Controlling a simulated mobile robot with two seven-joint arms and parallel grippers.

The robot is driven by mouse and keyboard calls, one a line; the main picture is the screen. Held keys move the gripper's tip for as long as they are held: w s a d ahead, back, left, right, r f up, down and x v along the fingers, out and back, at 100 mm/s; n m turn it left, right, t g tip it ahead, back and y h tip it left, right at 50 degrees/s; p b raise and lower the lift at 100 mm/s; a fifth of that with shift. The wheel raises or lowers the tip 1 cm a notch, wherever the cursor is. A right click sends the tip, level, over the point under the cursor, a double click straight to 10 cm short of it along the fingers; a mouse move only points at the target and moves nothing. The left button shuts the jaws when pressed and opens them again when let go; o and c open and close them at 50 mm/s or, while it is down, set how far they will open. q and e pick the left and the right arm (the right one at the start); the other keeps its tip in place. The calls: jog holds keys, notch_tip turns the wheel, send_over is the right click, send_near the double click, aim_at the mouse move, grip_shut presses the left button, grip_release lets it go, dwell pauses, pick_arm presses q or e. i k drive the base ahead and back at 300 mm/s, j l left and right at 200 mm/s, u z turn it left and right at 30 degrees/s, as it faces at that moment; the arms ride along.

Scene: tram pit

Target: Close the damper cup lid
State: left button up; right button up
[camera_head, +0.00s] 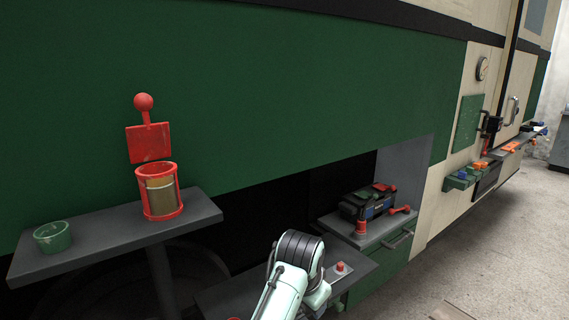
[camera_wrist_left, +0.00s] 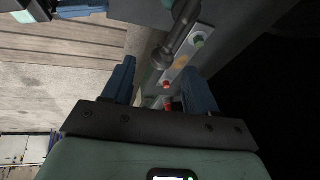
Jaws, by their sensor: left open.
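The damper cup (camera_head: 160,192) stands upright on a grey shelf at the left of the head view. It is red with a tan band. Its lid (camera_head: 149,143) is a red plate with a red ball knob (camera_head: 144,102) on top. The lid stands up, open, above the cup's back rim. My left gripper (camera_wrist_left: 160,68) shows in the left wrist view with two blue fingers apart and nothing held between them. The cup is not seen in that view.
A green bowl (camera_head: 53,237) stands on the shelf (camera_head: 100,246) left of the cup. A dark toolbox (camera_head: 365,204) sits on a green cabinet (camera_head: 385,255) at right. A strip with a red button (camera_wrist_left: 167,85) lies beyond my left fingers. Floor is clear at far right.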

aim_at(148, 141)
jog(key=k+l, duration=0.2)
jog(key=l, duration=0.2)
jog(key=k+l, duration=0.2)
jog(key=l, duration=0.2)
jog(key=k+l, duration=0.2)
jog(key=l, duration=0.2)
